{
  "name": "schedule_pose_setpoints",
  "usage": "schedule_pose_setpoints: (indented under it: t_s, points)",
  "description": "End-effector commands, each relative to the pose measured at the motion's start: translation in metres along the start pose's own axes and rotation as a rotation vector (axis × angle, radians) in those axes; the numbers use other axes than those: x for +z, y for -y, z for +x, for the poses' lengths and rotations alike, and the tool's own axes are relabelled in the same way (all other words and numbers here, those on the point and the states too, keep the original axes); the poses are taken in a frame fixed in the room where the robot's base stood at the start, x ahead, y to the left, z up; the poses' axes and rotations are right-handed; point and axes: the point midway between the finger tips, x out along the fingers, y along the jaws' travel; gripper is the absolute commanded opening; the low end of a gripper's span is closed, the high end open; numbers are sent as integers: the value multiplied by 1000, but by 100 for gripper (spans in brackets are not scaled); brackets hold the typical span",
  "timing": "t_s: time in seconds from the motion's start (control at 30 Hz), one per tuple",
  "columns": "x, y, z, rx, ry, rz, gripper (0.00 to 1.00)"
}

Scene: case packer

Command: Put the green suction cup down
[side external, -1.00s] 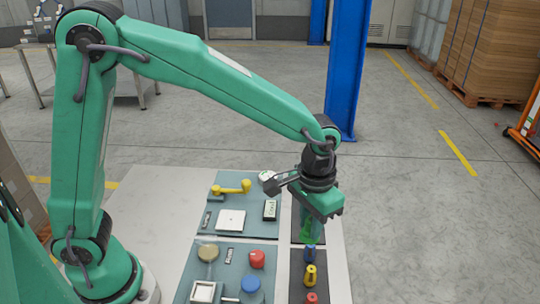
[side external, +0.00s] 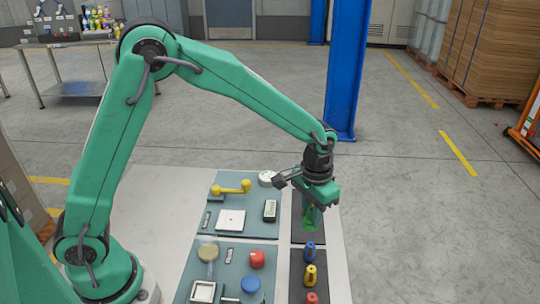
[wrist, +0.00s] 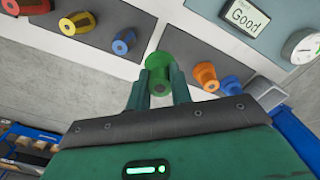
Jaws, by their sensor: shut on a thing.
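My gripper (side external: 316,203) is shut on the green suction cup (side external: 312,219). The cup hangs below the jaws over the dark strip on the right of the bench; its height above the strip is hard to judge. In the wrist view my gripper (wrist: 160,88) has one finger on each side of the green suction cup (wrist: 158,72). On the dark strip (side external: 297,262), nearer the camera, stand a blue cup (side external: 309,251), a yellow cup (side external: 310,275) and a red cup (side external: 311,298) in a row.
Left of the strip are teal panels with a yellow crank handle (side external: 232,188), a white square plate (side external: 231,220), a small display (side external: 270,210), a round gauge (side external: 266,178), a red knob (side external: 257,259) and a blue disc (side external: 251,284). A blue post (side external: 343,70) stands behind.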

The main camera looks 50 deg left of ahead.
Motion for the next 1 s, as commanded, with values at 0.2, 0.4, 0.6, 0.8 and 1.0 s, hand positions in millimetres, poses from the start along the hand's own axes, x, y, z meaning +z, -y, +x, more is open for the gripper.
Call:
schedule_pose_setpoints:
  t_s: [0.2,0.4,0.6,0.8,1.0]
  points:
    - [-16,21,16,0,0,-2,0]
    - [-19,25,19,0,-1,1,0]
    - [-18,24,25,0,2,0,0]
    - [-18,24,47,0,3,0,0]
    - [-19,24,59,0,0,0,0]
